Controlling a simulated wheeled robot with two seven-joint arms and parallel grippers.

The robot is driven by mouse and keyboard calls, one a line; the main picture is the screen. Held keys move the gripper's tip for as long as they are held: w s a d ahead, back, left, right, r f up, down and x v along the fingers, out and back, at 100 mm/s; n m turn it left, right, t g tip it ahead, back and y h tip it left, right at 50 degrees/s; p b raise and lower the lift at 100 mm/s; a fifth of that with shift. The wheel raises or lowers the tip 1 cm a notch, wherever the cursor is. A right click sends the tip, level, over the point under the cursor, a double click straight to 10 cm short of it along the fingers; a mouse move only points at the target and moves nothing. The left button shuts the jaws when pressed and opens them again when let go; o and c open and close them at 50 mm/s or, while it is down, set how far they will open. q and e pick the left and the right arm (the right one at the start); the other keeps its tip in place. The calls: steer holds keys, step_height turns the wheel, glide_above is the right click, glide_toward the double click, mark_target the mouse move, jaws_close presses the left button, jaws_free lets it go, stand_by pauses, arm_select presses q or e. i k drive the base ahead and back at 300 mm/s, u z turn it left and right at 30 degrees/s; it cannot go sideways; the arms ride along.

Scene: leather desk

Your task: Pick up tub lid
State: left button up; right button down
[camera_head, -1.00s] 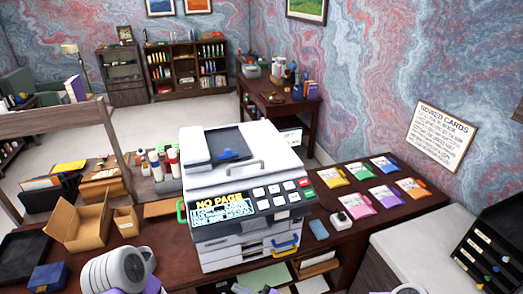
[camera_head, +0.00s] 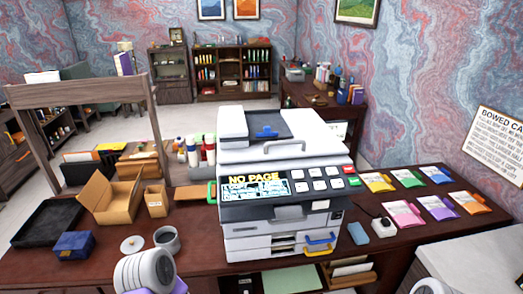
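A round pale lid (camera_head: 132,244) with a small knob on top lies flat on the dark desk (camera_head: 205,256), at the left front. An open grey tub (camera_head: 167,239) stands just right of it, close beside it. My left arm shows at the bottom left, just in front of the lid and tub. Its gripper is outside the picture. Only a small piece of my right arm shows at the bottom right edge, and its gripper is out of view too.
A big white printer (camera_head: 280,190) fills the middle of the desk. Left of the lid are a blue box (camera_head: 75,244) and a black tray (camera_head: 45,228). Behind it stand an open cardboard box (camera_head: 112,200) and a small carton (camera_head: 155,200). Colored packets (camera_head: 405,213) lie at right.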

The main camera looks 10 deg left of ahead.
mark_target(132, 245)
steer(key=u, duration=1.25)
